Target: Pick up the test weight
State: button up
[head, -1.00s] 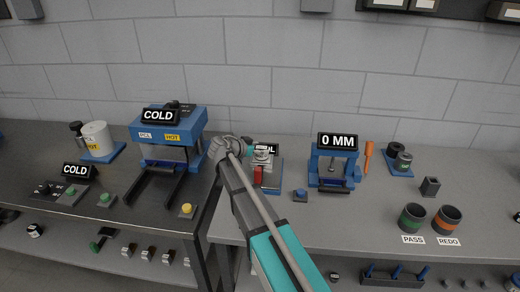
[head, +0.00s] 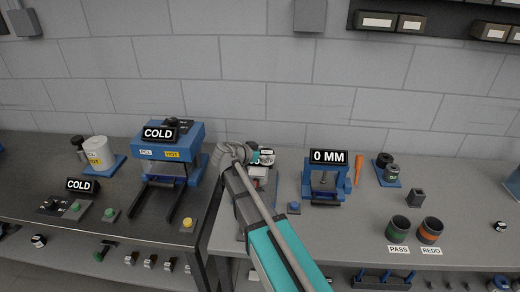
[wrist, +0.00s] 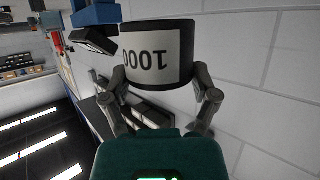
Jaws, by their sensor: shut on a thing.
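The test weight (wrist: 158,50) is a cylinder with a black rim and a white label reading "1000", upside down in the wrist view. My gripper (wrist: 160,80) is shut on it, with one grey finger at each side. Nothing shows beneath the weight in that view. In the head view my arm reaches over the bench near the gap between the two benches. There its wrist hides most of the gripper, and I cannot make out the weight clearly.
A blue press with a COLD display (head: 159,134) stands to the left. A blue gauge with a 0 MM display (head: 328,157) stands to the right. PASS cup (head: 398,230) and REDO cup (head: 430,231) sit near the front edge. The bench between gauge and cups is clear.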

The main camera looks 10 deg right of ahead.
jog(key=s+d+r+p, duration=0.2)
jog(key=s+r, duration=0.1)
jog(key=s, duration=0.3)
jog(key=shift+s+d+r, duration=0.15)
jog(key=shift+s+d, duration=0.25)
jog(key=shift+w, duration=0.1)
dwell(0.6)
jog(key=w+a+f+b, duration=0.1)
jog(key=w, duration=0.1)
jog(key=w+a+f+b, duration=0.1)
jog(key=w, duration=0.2)
jog(key=w+a+f+b, duration=0.1)
jog(key=w+f, duration=0.1)
jog(key=w, duration=0.1)
jog(key=shift+a+b, duration=0.1)
jog(key=shift+b, duration=0.2)
jog(key=w+f+b, duration=0.1)
jog(key=f, duration=0.1)
jog(key=w+a+f+b, duration=0.1)
jog(key=b, duration=0.1)
jog(key=shift+w+a+f+b, duration=0.1)
jog(key=shift+w+f+b, duration=0.2)
jog(key=shift+w+f, duration=0.1)
jog(key=shift+w+a+f+b, duration=0.25)
jog(key=shift+w+f+b, duration=0.35)
jog(key=shift+f+b, duration=0.05)
jog(key=shift+w+a+f+b, duration=0.2)
jog(key=shift+w+f+b, duration=0.25)
jog(key=shift+f+b, duration=1.35)
jog(key=shift+s+f, duration=0.1)
